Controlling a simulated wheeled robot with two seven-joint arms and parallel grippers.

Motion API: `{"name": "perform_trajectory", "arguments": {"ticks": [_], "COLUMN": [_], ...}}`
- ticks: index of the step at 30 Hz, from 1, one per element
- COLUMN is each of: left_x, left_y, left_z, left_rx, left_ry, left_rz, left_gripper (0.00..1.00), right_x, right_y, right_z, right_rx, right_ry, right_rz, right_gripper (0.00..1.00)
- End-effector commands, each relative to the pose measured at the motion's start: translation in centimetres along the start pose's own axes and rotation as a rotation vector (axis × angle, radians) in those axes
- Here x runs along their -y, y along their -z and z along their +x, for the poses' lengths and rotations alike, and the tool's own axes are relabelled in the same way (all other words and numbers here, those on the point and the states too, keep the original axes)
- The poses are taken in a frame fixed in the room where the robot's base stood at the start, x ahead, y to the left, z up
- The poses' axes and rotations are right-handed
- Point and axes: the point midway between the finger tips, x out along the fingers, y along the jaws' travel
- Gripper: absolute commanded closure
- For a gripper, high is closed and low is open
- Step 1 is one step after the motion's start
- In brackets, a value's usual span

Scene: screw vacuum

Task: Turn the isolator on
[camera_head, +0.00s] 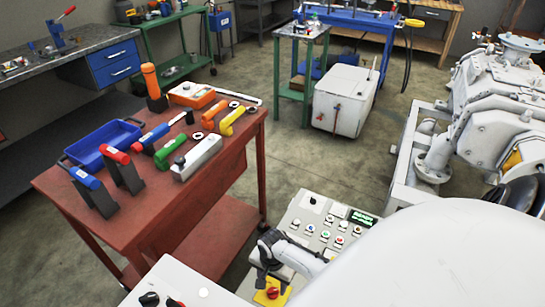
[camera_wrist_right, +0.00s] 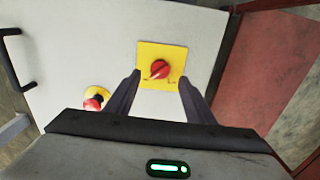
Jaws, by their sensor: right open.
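The isolator is a red rotary knob on a square yellow plate. In the head view the red knob (camera_head: 272,293) shows at the bottom, partly behind my right gripper (camera_head: 263,279). In the right wrist view the knob (camera_wrist_right: 160,69) sits on its yellow plate (camera_wrist_right: 175,52) on a pale cabinet face. My right gripper (camera_wrist_right: 160,84) is open, its two dark fingers to either side of the plate's lower part. Nothing is between the fingers except the knob seen ahead; the gap to it is hard to judge. The knob's marks are too small to read. My left gripper is not in view.
A red emergency button (camera_wrist_right: 93,103) on a yellow base is left of the isolator. A black handle (camera_wrist_right: 12,58) is at the far left. A button panel (camera_head: 325,228) lies above the isolator. A red table (camera_head: 215,185) with tools stands left.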

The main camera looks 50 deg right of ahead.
Motion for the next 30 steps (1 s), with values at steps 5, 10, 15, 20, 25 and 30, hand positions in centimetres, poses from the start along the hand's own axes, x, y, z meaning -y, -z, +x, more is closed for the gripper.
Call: {"name": "perform_trajectory", "arguments": {"ticks": [5, 10, 15, 20, 25, 30], "left_x": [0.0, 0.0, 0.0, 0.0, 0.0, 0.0], "left_y": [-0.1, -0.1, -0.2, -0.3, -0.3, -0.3], "left_z": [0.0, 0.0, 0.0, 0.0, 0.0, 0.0], "left_rx": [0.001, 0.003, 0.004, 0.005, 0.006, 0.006], "left_ry": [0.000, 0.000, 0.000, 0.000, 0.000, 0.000], "left_rz": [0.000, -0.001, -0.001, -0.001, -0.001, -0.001], "left_gripper": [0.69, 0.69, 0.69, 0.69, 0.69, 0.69], "right_x": [0.0, 0.1, 0.0, 0.0, 0.0, 0.0], "right_y": [0.0, 0.0, 0.0, 0.0, 0.0, 0.0], "right_z": [-2.5, -4.1, -4.6, -4.6, -4.6, -4.6], "right_rx": [-0.001, 0.000, 0.000, 0.000, 0.000, 0.000], "right_ry": [0.003, 0.002, 0.000, 0.000, 0.000, 0.000], "right_rz": [0.001, 0.002, 0.002, 0.001, 0.001, 0.001], "right_gripper": [0.51, 0.51, 0.51, 0.51, 0.51, 0.51]}}
